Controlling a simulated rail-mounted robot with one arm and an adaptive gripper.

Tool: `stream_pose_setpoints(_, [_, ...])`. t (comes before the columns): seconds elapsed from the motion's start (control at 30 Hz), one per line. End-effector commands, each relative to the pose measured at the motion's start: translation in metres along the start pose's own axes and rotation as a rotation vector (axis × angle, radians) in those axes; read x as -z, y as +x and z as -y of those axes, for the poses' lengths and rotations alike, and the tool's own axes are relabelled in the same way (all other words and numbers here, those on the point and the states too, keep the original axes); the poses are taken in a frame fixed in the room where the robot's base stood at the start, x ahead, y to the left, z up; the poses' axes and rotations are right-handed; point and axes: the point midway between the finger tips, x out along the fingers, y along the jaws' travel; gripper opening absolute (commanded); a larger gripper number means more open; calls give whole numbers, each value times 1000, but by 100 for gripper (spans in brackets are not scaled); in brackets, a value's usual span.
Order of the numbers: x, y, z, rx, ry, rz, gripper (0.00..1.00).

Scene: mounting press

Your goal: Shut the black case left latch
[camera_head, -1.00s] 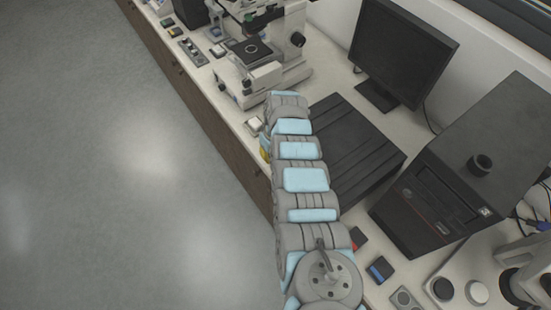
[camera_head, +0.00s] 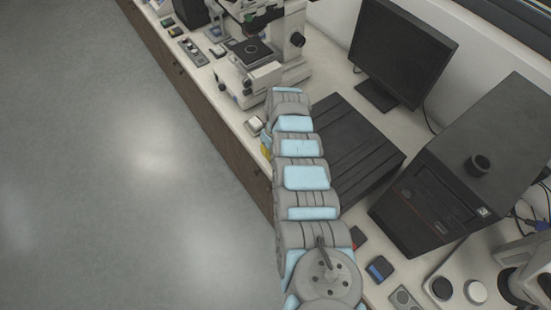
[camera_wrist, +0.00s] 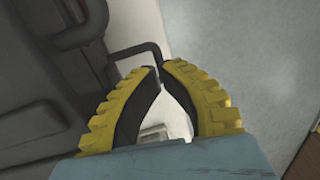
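The black case (camera_head: 350,150) lies closed on the bench in the head view, with a ridged lid, and my arm covers its left side. In the wrist view the dark case (camera_wrist: 40,100) fills the left, with a raised block (camera_wrist: 78,22), perhaps a latch, and a bent dark bar (camera_wrist: 135,48), perhaps the handle, at its edge. My gripper (camera_wrist: 161,66) has its yellow fingertips together beside the bar's end; I cannot tell if they touch it. Nothing shows held between the fingers. In the head view only a bit of yellow finger shows beside my arm.
A microscope (camera_head: 262,65) stands beyond the case and a monitor (camera_head: 405,50) behind it. A black computer tower (camera_head: 440,205) stands to the right. A small pale box (camera_head: 254,125) sits at the bench's front edge. Open floor lies to the left.

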Motion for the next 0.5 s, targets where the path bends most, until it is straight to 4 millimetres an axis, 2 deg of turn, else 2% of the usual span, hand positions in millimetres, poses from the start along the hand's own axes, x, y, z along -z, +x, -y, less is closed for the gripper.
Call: stream_pose_setpoints(0.5, [0,-8,-4,0,0,-1,0])
